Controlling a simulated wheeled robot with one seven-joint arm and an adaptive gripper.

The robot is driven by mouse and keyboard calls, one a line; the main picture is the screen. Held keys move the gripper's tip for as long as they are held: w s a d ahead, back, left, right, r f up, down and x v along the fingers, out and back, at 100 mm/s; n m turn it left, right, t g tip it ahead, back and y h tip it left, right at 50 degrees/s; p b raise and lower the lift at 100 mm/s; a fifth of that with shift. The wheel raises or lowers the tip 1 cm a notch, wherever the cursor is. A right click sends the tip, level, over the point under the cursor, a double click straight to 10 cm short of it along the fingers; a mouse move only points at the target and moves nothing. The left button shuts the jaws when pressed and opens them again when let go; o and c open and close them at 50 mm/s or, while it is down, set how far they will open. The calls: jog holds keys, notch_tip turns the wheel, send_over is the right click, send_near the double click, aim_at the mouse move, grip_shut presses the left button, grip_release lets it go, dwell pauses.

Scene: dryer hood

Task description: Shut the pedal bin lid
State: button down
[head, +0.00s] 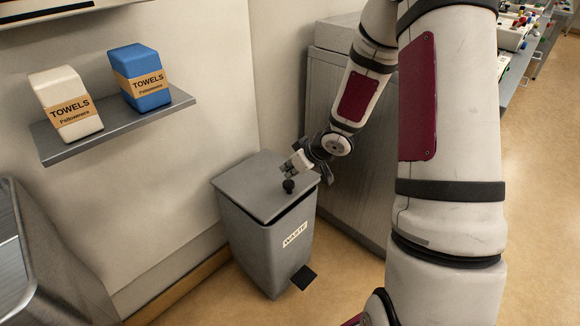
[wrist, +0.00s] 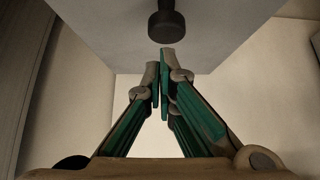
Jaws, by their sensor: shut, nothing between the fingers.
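The grey pedal bin (head: 265,250) stands on the floor in the corner, with a "WASTE" label on its front and a dark pedal (head: 303,277) at its foot. Its flat lid (head: 250,183) lies over the bin top, down or nearly down; I cannot tell whether a small gap is left. A dark round knob (head: 289,186) stands near the lid's front edge. My gripper (head: 290,166) is shut and empty, over the lid close to the knob. In the wrist view, the closed fingertips (wrist: 163,62) point toward the knob (wrist: 167,25), with the lid (wrist: 110,30) around it. Contact is unclear.
A grey cabinet (head: 345,135) stands right of the bin, behind my arm. A wall shelf (head: 130,122) with two towel packs is at the left. A metal unit (head: 40,265) is at lower left. Open floor (head: 540,200) lies to the right.

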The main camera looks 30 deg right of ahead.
aim_at(292, 183)
jog(key=shift+f, duration=0.45)
jog(key=f, duration=0.1)
jog(key=s+f+b, duration=0.1)
jog(key=f, duration=0.1)
jog(key=shift+s+d+f, duration=0.1)
jog(key=shift+d, duration=0.1)
jog(key=shift+s+f+b, duration=0.2)
jog(key=shift+f+b, duration=0.1)
